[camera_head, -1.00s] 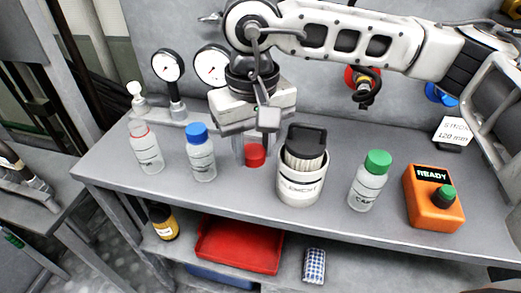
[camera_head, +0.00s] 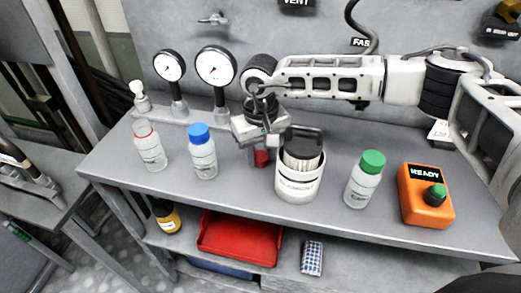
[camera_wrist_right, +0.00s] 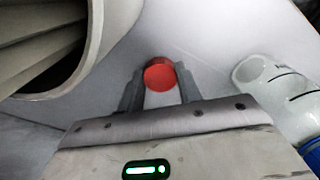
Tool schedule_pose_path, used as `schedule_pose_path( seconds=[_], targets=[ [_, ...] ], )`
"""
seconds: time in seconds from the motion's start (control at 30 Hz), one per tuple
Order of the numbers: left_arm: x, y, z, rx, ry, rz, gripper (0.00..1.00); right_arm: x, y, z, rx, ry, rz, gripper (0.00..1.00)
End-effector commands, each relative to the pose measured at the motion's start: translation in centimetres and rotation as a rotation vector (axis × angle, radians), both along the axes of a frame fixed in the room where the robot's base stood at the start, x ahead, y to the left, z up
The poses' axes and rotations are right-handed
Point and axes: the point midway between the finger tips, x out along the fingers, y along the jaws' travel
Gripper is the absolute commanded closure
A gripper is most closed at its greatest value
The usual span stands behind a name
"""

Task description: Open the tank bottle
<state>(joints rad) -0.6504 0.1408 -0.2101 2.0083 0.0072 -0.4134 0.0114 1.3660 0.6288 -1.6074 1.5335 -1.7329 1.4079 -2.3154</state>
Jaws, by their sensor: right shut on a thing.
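Which bottle is the tank bottle I cannot read from the labels. A white bottle with a blue cap (camera_head: 202,155), one with a green cap (camera_head: 365,182) and one with a red ring at its neck (camera_head: 149,147) stand upright on the bench. A small red round piece (camera_head: 261,158) is at my right gripper (camera_head: 257,150); whether it is a cap or a whole object is hidden. In the right wrist view the red piece (camera_wrist_right: 160,76) sits between the two fingers, and the right gripper (camera_wrist_right: 160,88) is shut on it. My left gripper is out of view.
A white container with a dark-topped bundle (camera_head: 299,184) stands close right of the gripper. Two gauges (camera_head: 216,67) (camera_head: 169,66) stand behind. An orange READY box (camera_head: 425,195) is at right. A red tray (camera_head: 240,238) lies on the lower shelf.

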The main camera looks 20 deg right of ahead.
Motion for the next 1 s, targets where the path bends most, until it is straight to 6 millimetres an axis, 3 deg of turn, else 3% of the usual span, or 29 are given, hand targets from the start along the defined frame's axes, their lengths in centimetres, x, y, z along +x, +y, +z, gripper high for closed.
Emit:
schedule_pose_path(
  seconds=[0.27, 0.3, 0.37, 0.77, 1.0],
  targets=[
    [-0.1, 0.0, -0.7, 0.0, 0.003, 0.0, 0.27, 0.0, 0.0, -0.4, 0.0, 0.0, 0.0, 0.93],
    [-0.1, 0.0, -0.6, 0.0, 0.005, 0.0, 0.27, 0.0, 0.0, -0.3, 0.0, -0.001, 0.0, 0.6],
    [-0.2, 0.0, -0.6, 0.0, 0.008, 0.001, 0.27, 0.0, 0.0, -0.2, 0.0, 0.0, 0.0, 0.44],
    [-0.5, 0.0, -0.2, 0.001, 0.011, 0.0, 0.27, 0.0, 0.0, 0.5, 0.0, -0.002, 0.0, 0.44],
    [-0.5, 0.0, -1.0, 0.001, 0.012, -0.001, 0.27, 0.1, 0.0, 4.9, 0.001, -0.005, 0.0, 0.44]
  ],
)
